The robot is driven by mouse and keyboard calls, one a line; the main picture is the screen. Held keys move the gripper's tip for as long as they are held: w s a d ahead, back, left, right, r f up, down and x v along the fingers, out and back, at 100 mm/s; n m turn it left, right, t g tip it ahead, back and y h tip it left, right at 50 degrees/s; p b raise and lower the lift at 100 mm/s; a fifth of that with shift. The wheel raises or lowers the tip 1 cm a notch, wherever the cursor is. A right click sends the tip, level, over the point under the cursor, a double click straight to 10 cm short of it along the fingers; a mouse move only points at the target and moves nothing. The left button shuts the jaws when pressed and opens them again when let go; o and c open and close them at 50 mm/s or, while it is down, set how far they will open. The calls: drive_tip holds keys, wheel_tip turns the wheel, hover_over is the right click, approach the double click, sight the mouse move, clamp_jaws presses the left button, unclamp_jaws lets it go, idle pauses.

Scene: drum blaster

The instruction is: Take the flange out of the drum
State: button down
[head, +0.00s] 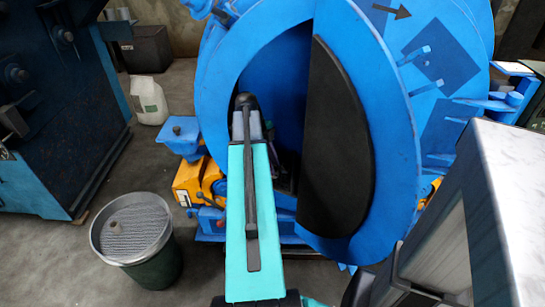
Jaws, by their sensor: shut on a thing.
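The blue drum (235,75) stands in the middle, its round opening facing me. A dark half-round panel (340,140) covers the right part of the opening. My teal arm (250,215) reaches up to the left part of the opening, its dark far joint (245,102) in front of the dark inside. My gripper does not show; what lies beyond that joint is hidden. I cannot see a flange inside the drum, since the interior is dark and partly blocked by my arm and the panel.
A blue machine (60,120) fills the far left. A grey metal box (510,190) is close at right. Floor shows between bin and drum.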

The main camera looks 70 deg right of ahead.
drive_tip(key=s+a+p, duration=0.3)
drive_tip(key=s+a, duration=0.1)
drive_tip(key=a, duration=0.6)
drive_tip(key=shift+a+r, duration=0.25)
drive_tip(key=p, duration=0.4)
drive_tip(key=shift+p, duration=0.3)
drive_tip(key=p, duration=0.5)
drive_tip(key=shift+s+a, duration=0.1)
drive_tip(key=shift+a, duration=0.05)
drive_tip(key=a+p, duration=0.1)
drive_tip(key=p, duration=0.5)
drive_tip(key=shift+s, duration=0.15)
drive_tip(key=p, duration=0.3)
drive_tip(key=shift+s+a, duration=0.15)
drive_tip(key=shift+a, duration=0.2)
drive_tip(key=shift+s+a+p, duration=0.15)
drive_tip(key=shift+a+p, duration=0.15)
drive_tip(key=shift+p, duration=0.9)
